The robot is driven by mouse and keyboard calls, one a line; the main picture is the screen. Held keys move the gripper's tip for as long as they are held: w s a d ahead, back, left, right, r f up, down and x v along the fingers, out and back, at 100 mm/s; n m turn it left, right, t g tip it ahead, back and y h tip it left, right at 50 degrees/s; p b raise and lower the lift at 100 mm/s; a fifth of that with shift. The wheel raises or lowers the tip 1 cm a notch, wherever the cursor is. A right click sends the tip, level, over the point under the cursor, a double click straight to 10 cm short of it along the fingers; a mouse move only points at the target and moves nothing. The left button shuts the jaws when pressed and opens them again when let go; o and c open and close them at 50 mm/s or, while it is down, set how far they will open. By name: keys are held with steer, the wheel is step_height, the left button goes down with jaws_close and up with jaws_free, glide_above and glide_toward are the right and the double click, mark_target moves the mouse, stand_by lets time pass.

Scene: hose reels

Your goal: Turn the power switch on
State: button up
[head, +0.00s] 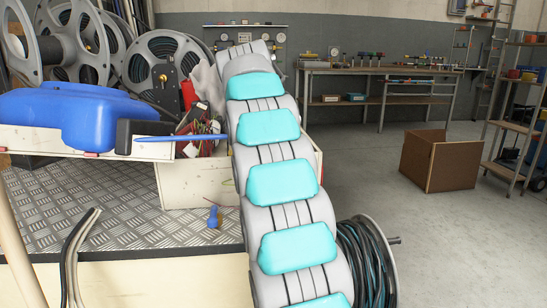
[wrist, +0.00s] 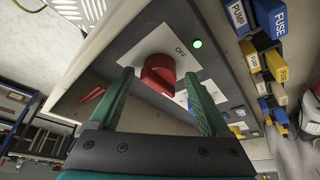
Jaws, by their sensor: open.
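The power switch is a red rotary knob (wrist: 158,74) on a white plate (wrist: 180,45) marked OFF, set in a grey panel (wrist: 215,62). A small green light (wrist: 197,43) glows beside the plate. My gripper (wrist: 158,77) is open in the wrist view. Its two green fingers stand on either side of the knob, one left and one right. I cannot tell whether they touch it. In the head view the gripper and the switch cannot be made out; my arm reaches away toward the back wall.
Blue and yellow blocks labelled PUMP (wrist: 238,16) and FUSE (wrist: 280,20) line the panel's right side. In the head view, hose reels (head: 165,62) and a blue case (head: 75,115) are at left. A cardboard box (head: 455,167) stands on the open floor at right.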

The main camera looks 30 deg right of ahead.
steer(key=w+p+v, duration=0.1)
steer(key=p+v, duration=0.2)
steer(key=v, duration=0.4)
steer(key=shift+s+a+r, duration=0.2)
steer(key=shift+s+r, duration=0.1)
steer(key=shift+s, duration=0.25)
